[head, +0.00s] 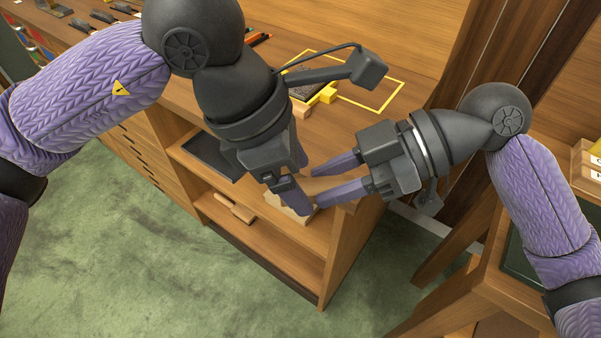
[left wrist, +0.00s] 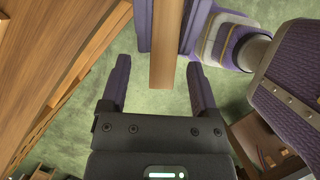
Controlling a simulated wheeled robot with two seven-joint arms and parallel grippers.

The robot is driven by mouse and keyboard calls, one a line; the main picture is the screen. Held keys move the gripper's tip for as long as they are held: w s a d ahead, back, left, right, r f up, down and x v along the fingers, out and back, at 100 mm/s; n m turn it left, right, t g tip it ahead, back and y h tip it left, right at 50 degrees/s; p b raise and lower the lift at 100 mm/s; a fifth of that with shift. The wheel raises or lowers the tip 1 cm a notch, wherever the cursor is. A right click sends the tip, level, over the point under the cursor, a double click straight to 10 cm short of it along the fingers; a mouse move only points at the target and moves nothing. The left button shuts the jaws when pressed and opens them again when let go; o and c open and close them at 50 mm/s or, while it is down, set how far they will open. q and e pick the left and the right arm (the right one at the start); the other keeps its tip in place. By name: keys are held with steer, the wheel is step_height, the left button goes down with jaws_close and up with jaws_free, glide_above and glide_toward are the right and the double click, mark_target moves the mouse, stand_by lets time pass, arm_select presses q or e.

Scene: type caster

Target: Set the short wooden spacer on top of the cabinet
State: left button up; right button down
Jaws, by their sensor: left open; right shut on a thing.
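The short wooden spacer (left wrist: 164,65) is a plain wooden bar. In the left wrist view it sits between the purple fingers of my right gripper (left wrist: 166,25), which is shut on it. Its free end points toward my left gripper (left wrist: 158,82), which is open with its fingers spread to either side. In the head view my right gripper (head: 318,184) and left gripper (head: 299,178) meet by the cabinet's front edge and hide most of the spacer. The cabinet top (head: 345,125) is brown wood, behind and above the grippers.
On the cabinet top a yellow outline (head: 385,104) surrounds part of the surface, with a dark pad (head: 308,88), a yellow block (head: 328,94) and a small wooden block (head: 301,109) nearby. Open shelves below hold a dark tray (head: 208,154) and a wooden-handled item (head: 235,208).

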mark_target(306, 181)
arm_select(q)
steer(key=v, duration=1.1)
arm_select(e)
steer(key=w+a+f+n+g, duration=0.1)
steer(key=w+a+f+n+g+h, duration=0.1)
steer(key=n+g, duration=0.1)
steer(key=w+a+f+n+g, duration=0.1)
steer(key=shift+f+n+g, duration=0.25)
steer(key=shift+n+g, duration=0.15)
arm_select(q)
step_height(306, 181, down, 14)
steer(key=n+t, duration=0.1)
steer(key=n, duration=0.3)
steer(key=shift+w+d+n+t, duration=0.3)
steer(key=shift+w+d+t, duration=0.05)
steer(key=shift+d+t, duration=0.1)
steer(key=shift+f, duration=0.1)
jaws_close()
arm_select(e)
steer(key=shift+c, duration=1.6)
jaws_free()
